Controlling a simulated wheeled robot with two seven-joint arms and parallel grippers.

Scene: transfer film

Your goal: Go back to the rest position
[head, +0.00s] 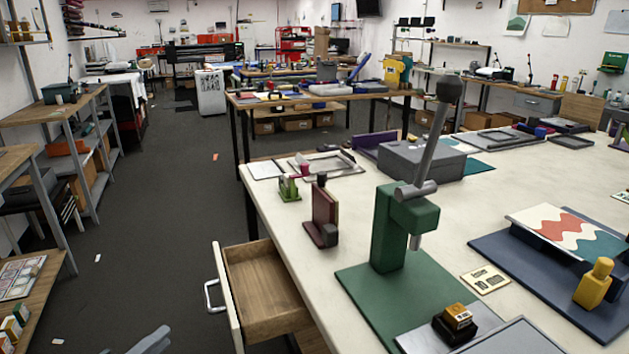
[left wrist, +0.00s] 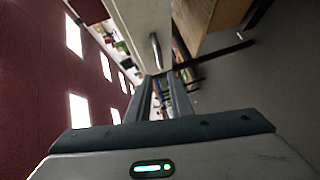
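My left gripper (head: 152,340) shows only in part at the bottom edge of the head view, low over the dark floor and left of the open drawer. In the left wrist view, its two grey fingers (left wrist: 163,98) stand apart with a gap between them. Nothing is held in the gap, and the background shows through it. My right gripper is not in view in either picture.
An open wooden drawer (head: 262,285) with a metal handle (head: 213,296) juts from the white worktable (head: 362,190). A green press (head: 402,228) stands on this table. Shelves (head: 62,110) line the left side. The floor aisle (head: 170,220) is mostly clear.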

